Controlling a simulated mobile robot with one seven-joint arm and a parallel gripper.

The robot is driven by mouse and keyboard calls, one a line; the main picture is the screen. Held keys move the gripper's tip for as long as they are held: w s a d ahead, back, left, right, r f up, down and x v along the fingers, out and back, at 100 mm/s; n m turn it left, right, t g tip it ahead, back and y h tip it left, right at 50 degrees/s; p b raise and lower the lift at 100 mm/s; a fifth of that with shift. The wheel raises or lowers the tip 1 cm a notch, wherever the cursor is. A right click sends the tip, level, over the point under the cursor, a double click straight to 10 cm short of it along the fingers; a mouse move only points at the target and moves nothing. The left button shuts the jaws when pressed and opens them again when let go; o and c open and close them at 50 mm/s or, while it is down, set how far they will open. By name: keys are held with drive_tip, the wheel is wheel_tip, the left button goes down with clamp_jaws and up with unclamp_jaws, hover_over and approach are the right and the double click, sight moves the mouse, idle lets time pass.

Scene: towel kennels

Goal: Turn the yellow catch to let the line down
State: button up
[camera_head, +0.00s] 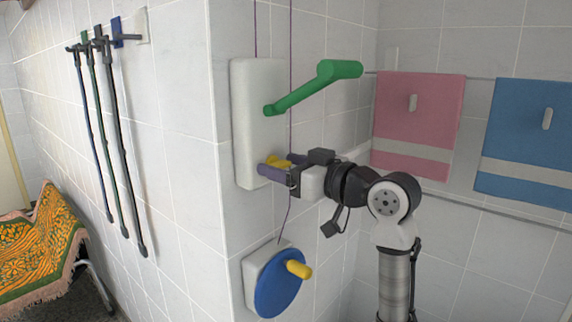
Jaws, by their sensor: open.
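The yellow catch (277,161) sits low on a white wall plate (257,105), partly hidden by my gripper. My gripper (275,166) reaches in from the right with its purple fingers open. One finger is below and in front of the catch, the other is mostly hidden behind it. I cannot tell whether either touches it. A green crank (313,86) sticks out to the right from the same plate, above my gripper. Thin dark purple lines (291,45) run up from the plate area. A thin cord (287,215) hangs below my gripper toward the blue disc.
A blue disc (275,287) with a yellow knob (299,269) is on the wall below. Pink (419,100) and blue (530,130) towels hang at the right. Leads (119,130) hang on the left wall. A patterned cloth (40,240) covers something at lower left.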

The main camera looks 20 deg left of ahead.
drive_tip(key=c, duration=1)
